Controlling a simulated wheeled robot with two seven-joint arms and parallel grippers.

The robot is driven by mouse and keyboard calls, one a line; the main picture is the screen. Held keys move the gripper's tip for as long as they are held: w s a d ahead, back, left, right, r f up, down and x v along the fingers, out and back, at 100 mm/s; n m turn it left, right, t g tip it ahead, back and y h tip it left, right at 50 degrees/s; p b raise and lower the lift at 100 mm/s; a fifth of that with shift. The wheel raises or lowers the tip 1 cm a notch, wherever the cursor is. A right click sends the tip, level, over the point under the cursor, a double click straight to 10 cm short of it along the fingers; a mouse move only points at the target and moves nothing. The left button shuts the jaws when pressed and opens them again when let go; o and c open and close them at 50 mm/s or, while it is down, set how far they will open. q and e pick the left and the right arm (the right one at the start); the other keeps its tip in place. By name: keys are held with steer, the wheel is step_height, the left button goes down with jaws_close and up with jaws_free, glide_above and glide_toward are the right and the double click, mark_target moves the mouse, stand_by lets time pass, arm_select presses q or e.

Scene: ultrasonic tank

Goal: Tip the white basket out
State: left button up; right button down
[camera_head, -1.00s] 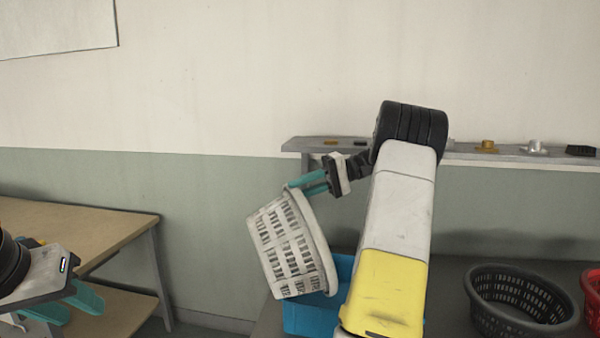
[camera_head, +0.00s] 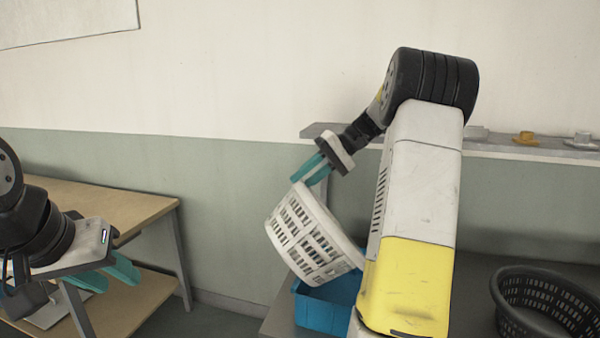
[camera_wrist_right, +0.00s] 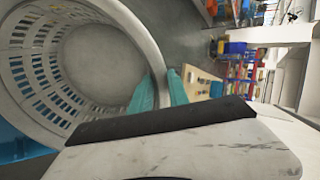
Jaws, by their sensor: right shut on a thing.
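The white basket (camera_head: 308,238) hangs tilted in the head view, its rim sloping down to the right and its opening facing up and right. My right gripper (camera_head: 310,172) is shut on its upper rim. In the right wrist view, the white basket (camera_wrist_right: 40,75) shows its inside, and the visible part of the floor is bare. The teal fingers of my right gripper (camera_wrist_right: 160,90) pinch the rim there. A blue bin (camera_head: 318,317) stands below the basket, partly hidden by it and my right arm. My left gripper (camera_head: 108,275) is open and empty at the far left.
A dark grey basket (camera_head: 545,300) stands on the dark worktop (camera_head: 470,290) at the right. A wall shelf (camera_head: 500,150) with small items runs behind my right arm. A wooden table (camera_head: 95,205) stands at the left, with floor between it and the worktop.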

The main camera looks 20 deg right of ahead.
steer(key=a+f+h, duration=0.1)
steer(key=a, duration=0.1)
steer(key=a+f+h, duration=0.1)
steer(key=a, duration=0.2)
steer(key=a+h, duration=0.1)
steer(key=a, duration=0.1)
steer(key=shift+w+a+f, duration=0.2)
steer(key=shift+a+f, duration=0.05)
steer(key=shift+f, duration=0.15)
steer(key=a+f+h, duration=0.6)
steer(key=f+h, duration=0.1)
steer(key=shift+w+f+g+h, duration=0.25)
steer(key=shift+f+g+h, duration=0.05)
steer(key=shift+f+g, duration=0.1)
steer(key=shift+a, duration=0.1)
